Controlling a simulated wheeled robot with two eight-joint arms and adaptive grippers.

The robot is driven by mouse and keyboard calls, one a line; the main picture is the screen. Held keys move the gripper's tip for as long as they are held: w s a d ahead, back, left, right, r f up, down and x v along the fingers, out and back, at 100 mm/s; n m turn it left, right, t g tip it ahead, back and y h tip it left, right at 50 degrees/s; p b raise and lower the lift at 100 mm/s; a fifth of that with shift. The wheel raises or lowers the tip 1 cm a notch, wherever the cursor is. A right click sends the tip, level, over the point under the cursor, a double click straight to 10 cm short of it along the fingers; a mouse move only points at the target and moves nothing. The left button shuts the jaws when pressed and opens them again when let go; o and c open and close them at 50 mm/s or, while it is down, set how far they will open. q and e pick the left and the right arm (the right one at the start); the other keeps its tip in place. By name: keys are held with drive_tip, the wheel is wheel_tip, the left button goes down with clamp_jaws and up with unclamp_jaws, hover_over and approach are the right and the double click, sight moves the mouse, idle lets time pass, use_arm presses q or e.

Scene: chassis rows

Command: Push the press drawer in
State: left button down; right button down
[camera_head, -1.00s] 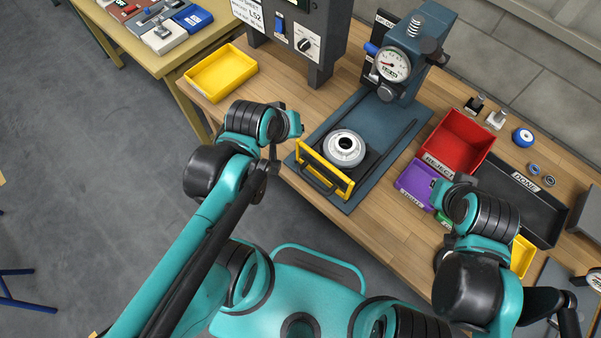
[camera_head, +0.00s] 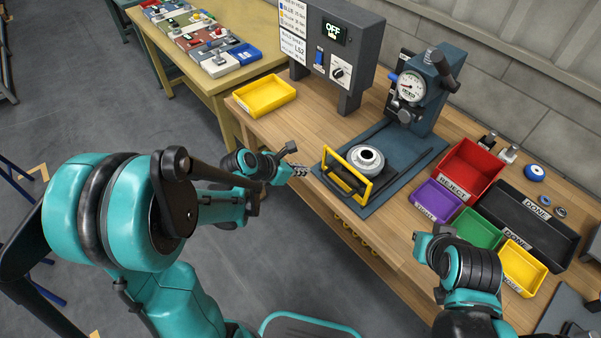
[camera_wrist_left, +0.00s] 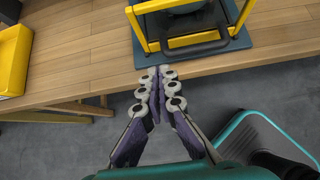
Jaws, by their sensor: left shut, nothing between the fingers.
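The press (camera_head: 426,92) is a blue-grey machine with a round gauge, at the back of the wooden bench. Its drawer has a yellow front frame (camera_head: 350,185) with a dark handle and carries a round metal part (camera_head: 368,158). The drawer stands out at the front end of the press base (camera_head: 403,160). My left gripper (camera_head: 303,170) is left of the yellow frame, apart from it, near the bench's front edge. In the left wrist view its fingers (camera_wrist_left: 160,72) are shut and empty, pointing toward the frame (camera_wrist_left: 146,38) and handle (camera_wrist_left: 197,48). My right gripper's fingers cannot be made out.
A yellow bin (camera_head: 265,97) and a control box (camera_head: 333,48) reading OFF stand left of the press. Red (camera_head: 470,168), purple (camera_head: 436,203), green (camera_head: 480,230), yellow and black bins stand at right. Bare bench lies left of the press base.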

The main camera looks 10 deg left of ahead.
sight(330, 165)
use_arm(q)
drive_tip(key=b+x, duration=0.1)
drive_tip(key=x, duration=0.2)
drive_tip(key=r+b+x, duration=0.1)
drive_tip(key=x, duration=0.2)
drive_tip(key=w+b+x, duration=0.1)
drive_tip(key=x, duration=0.2)
drive_tip(key=shift+d+r, duration=0.1)
drive_tip(key=shift+d, duration=0.3)
drive_tip(key=shift+w+d+r, duration=0.1)
drive_tip(key=shift+w+d, duration=0.25)
drive_tip(key=shift+w, duration=0.15)
